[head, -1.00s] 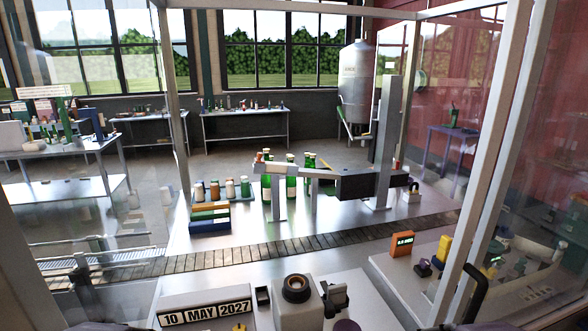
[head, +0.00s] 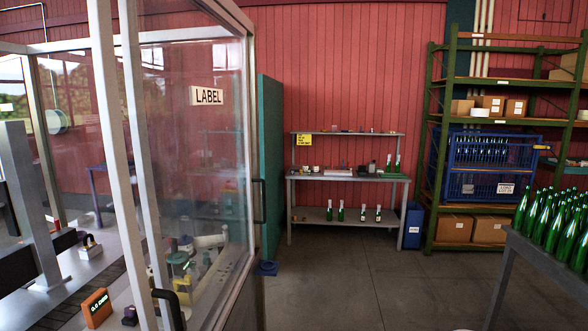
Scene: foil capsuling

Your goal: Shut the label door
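The label door (head: 205,150) is a tall clear panel in a pale metal frame, on the left of the head view. A white sign reading LABEL (head: 207,96) is on it. A dark upright handle (head: 260,200) is at its right edge. A second black handle (head: 172,308) is low by the nearer posts. Whether the door is ajar or flush with its frame I cannot tell. Neither of my grippers is in view.
Through the glass show an orange display box (head: 97,307) and small machine parts. A teal panel (head: 270,165) stands behind the door. Farther off are a bench (head: 347,177), a green rack (head: 435,150) and a table of bottles (head: 545,262). The middle floor is clear.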

